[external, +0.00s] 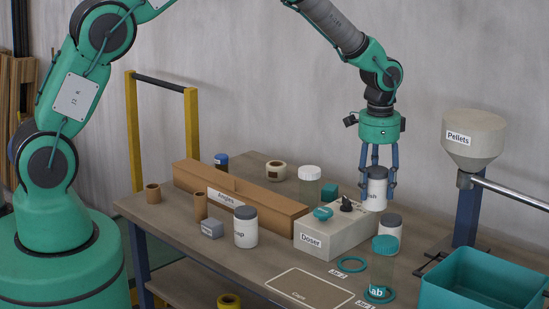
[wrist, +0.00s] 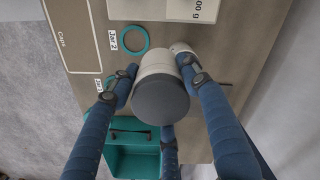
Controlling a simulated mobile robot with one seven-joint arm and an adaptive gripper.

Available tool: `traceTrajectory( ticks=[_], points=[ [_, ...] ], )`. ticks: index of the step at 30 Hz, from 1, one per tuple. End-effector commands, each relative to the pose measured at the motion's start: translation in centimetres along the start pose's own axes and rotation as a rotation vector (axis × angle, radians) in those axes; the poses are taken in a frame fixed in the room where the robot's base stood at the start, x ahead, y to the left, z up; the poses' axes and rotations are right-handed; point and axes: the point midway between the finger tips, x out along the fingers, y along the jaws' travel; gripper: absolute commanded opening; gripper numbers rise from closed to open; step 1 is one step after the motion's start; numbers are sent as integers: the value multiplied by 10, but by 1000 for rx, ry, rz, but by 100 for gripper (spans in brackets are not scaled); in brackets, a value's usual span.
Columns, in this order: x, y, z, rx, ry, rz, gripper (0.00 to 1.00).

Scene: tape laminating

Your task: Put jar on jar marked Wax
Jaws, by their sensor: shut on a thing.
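My gripper (external: 377,186) is shut on a white jar with a grey lid (external: 376,201), held upright in the air beside the doser; its label is partly hidden by a finger. In the wrist view the held jar (wrist: 160,99) shows its grey lid between my fingers. Another white jar with a grey lid (external: 389,232) stands on the table below and slightly right of the held jar, apart from it. A third such jar (external: 246,228) stands left of the doser, its label ending in "sp". I cannot read "Wax" on any jar.
The white doser box (external: 318,234) is close left of the held jar. A clear jar with a teal lid (external: 383,263) stands in front, near teal rings (external: 351,264). A teal bin (external: 470,293) and pellet hopper (external: 474,138) are right. The "Caps" area (external: 310,287) is empty.

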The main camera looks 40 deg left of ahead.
Motion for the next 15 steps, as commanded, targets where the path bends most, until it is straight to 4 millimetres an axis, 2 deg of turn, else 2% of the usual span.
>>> traceTrajectory(
  ticks=[7, 15],
  points=[
    [4, -16, -34, 0, 2, -1, 12],
    [5, -25, -51, 0, 1, -1, 12]
  ],
)
